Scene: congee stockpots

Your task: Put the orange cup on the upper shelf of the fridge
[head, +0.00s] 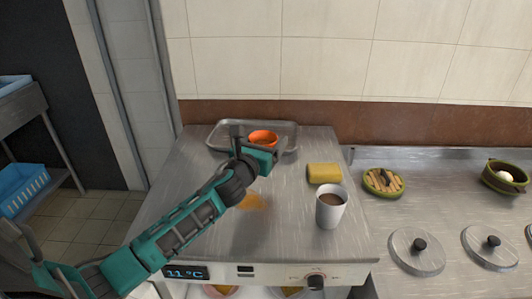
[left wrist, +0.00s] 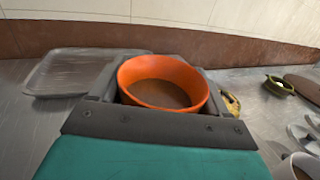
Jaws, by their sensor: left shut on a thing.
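The orange cup (head: 263,137) shows at the back of the steel top, just beyond my left gripper (head: 258,152). In the left wrist view the orange cup (left wrist: 165,82) sits upright between the jaws, with brown content inside. My left gripper is shut on it. Its underside is hidden by the gripper. The fridge (head: 180,272) is the steel unit under the worktop, with an 11 °C display and a knob on its front. Only the top of its opening shows, with a few items inside at the bottom edge. My right gripper is not in view.
A metal tray (head: 222,131) lies behind the cup. A yellow sponge (head: 324,173) and a white mug (head: 331,208) with brown liquid stand to the right. An orange-brown stain (head: 253,202) marks the top. Lidded pots (head: 417,250) fill the right counter. Blue crates (head: 22,187) stand at left.

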